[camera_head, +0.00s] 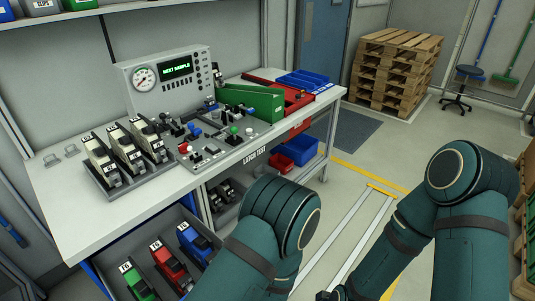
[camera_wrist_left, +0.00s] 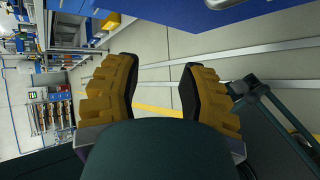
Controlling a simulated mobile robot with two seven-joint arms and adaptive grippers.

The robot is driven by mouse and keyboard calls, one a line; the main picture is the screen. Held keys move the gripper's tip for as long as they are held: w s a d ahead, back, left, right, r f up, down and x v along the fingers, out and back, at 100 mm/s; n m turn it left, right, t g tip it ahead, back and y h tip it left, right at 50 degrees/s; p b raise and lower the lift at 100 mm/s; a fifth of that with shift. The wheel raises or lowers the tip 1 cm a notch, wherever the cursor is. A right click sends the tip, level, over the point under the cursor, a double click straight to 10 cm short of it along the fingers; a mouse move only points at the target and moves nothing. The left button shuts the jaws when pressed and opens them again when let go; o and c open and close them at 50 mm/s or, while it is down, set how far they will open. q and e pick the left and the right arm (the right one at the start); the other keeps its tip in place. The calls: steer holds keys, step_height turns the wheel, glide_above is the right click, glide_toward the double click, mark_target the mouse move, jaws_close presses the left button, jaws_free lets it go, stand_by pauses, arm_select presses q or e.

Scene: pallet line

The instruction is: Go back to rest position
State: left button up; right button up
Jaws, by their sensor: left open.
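My left gripper (camera_wrist_left: 158,78) shows in the left wrist view with its two ribbed yellow-brown fingers spread apart and nothing between them. Bare floor lies beyond the fingers. In the head view my left arm comes up from the bottom middle in front of the bench, and its gripper is out of frame. My right arm is at the right of the head view, bent down toward the bottom edge. Only a dark bit of what looks like my right gripper (camera_head: 333,294) shows there, so its jaws cannot be made out.
The grey test bench (camera_head: 66,215) carries a gauge panel (camera_head: 170,80), a rack of several latch units (camera_head: 112,177), a green bin (camera_head: 252,104) and a red tray (camera_head: 300,98). Coloured units sit in a low bin below. Stacked pallets (camera_head: 395,70) stand at the back. The aisle floor is clear.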

arm_select(q)
steer(key=s+d+f+n+g+h, duration=0.2)
steer(key=d+n+h, duration=0.35)
steer(key=n, duration=0.35)
steer(key=s+d+f+n+g+h, duration=0.1)
steer(key=s+d+n+g+h, duration=0.15)
steer(key=d+n+h, duration=0.5)
steer(key=w+a+r+n+t+h, duration=0.1)
steer(key=w+a+n+t, duration=0.1)
steer(key=w+n, duration=0.4)
steer(key=w+a+n+t, duration=0.2)
steer(key=w+n+t, duration=0.2)
steer(key=w+n, duration=0.3)
steer(key=n, duration=0.4)
steer(key=shift+w+a+r+t+h, duration=0.2)
steer(key=shift+a+r+t+h, duration=0.15)
steer(key=shift+r+h, duration=0.05)
